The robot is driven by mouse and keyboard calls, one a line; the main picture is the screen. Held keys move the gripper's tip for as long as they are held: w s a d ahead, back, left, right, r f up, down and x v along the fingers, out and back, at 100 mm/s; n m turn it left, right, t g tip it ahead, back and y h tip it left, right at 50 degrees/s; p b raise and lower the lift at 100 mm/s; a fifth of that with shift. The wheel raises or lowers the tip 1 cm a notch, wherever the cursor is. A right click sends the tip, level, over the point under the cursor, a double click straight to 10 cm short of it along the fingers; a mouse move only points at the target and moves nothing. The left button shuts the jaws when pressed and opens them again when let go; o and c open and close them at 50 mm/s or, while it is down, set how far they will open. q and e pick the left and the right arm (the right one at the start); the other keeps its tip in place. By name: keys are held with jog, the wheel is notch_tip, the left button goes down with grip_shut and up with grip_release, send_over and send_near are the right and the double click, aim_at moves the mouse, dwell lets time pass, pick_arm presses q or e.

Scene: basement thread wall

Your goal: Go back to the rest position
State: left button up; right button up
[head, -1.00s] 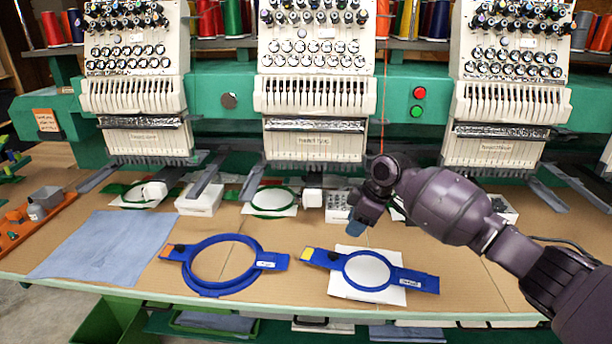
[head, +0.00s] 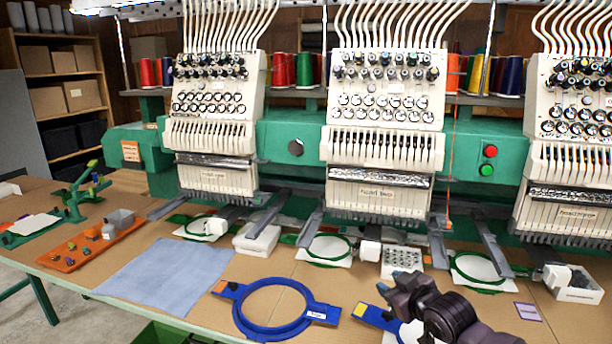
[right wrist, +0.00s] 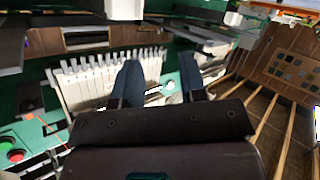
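My right gripper (head: 402,284) is low in the head view, above the table's front part, and partly hides the smaller blue hoop (head: 376,318) below it. In the right wrist view its two fingers (right wrist: 160,84) are spread apart with nothing held between them. The gripper is open and empty. My left gripper is in neither view. An orange thread (head: 450,150) hangs down beside the middle embroidery head (head: 388,110), apart from my gripper in the head view.
A large blue hoop (head: 239,309) and a blue-grey cloth (head: 165,275) lie on the brown table (head: 225,275). An orange tray (head: 72,254) is at the left. A small white box with metal pieces (head: 401,262) stands just behind my gripper. Embroidery heads line the back.

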jog(key=s+d+f+m+h, duration=0.2)
jog(key=s+f, duration=0.5)
jog(key=s, duration=0.5)
jog(key=s+d+f+m+g+h, duration=0.1)
jog(key=s+d+f+m, duration=0.1)
jog(key=s+f, duration=0.6)
jog(key=s+d+f+m+g+h, duration=0.1)
jog(key=s+f, duration=0.7)
jog(key=s, duration=0.8)
jog(key=d+m+h, duration=0.1)
jog(key=d+m, duration=0.1)
jog(key=d, duration=0.1)
jog(key=shift+d+h, duration=0.25)
jog(key=shift+h, duration=0.05)
